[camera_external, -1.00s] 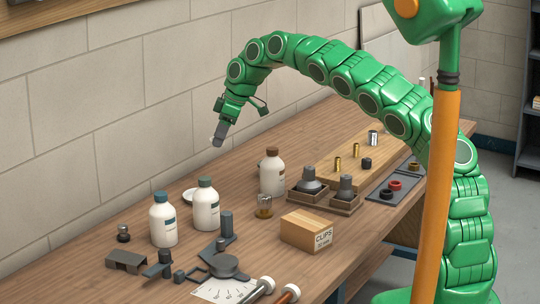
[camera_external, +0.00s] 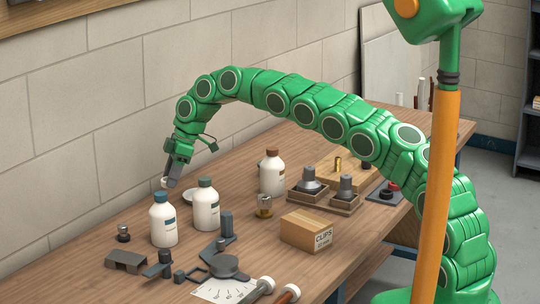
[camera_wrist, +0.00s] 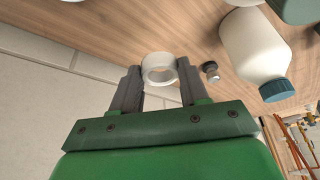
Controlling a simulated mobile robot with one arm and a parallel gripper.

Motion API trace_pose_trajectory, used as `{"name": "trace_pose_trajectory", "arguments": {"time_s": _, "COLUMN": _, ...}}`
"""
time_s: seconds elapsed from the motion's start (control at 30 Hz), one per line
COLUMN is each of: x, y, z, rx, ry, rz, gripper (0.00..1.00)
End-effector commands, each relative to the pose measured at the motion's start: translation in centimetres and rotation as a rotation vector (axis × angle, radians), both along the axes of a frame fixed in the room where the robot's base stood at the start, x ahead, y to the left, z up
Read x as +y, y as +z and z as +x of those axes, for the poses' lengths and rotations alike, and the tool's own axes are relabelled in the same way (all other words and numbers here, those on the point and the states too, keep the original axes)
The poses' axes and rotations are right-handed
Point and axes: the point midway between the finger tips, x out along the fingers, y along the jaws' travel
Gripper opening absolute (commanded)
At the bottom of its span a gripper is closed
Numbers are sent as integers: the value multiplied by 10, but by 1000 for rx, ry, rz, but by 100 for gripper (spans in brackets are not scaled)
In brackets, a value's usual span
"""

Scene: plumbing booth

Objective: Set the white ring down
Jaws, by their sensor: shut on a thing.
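My gripper (camera_external: 171,178) hangs low over the back of the wooden bench, near the wall and behind the bottles. In the wrist view my gripper (camera_wrist: 158,88) is shut on the white ring (camera_wrist: 158,59), which sits between the two grey fingertips. Only a small pale part of the white ring (camera_external: 164,182) shows at the fingertips in the external view. The ring appears above the bench top (camera_external: 95,238); I cannot tell the exact gap.
A white dish (camera_external: 187,196) lies partly hidden behind one. A small dark fitting (camera_external: 123,234) stands at the left. A clips box (camera_external: 309,229) is farther right. Bare wood lies around the gripper's left.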

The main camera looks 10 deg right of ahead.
Motion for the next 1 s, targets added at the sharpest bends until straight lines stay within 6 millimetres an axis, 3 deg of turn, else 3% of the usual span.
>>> {"name": "trace_pose_trajectory", "arguments": {"time_s": 0.3, "x": -1, "y": -46, "z": 0, "rx": 2, "ry": 0, "rz": -1, "gripper": 11}}
{"name": "trace_pose_trajectory", "arguments": {"time_s": 0.7, "x": -1, "y": -85, "z": -1, "rx": 4, "ry": 0, "rz": -2, "gripper": 11}}
{"name": "trace_pose_trajectory", "arguments": {"time_s": 1.0, "x": 0, "y": -95, "z": -1, "rx": 1, "ry": 0, "rz": -1, "gripper": 11}}
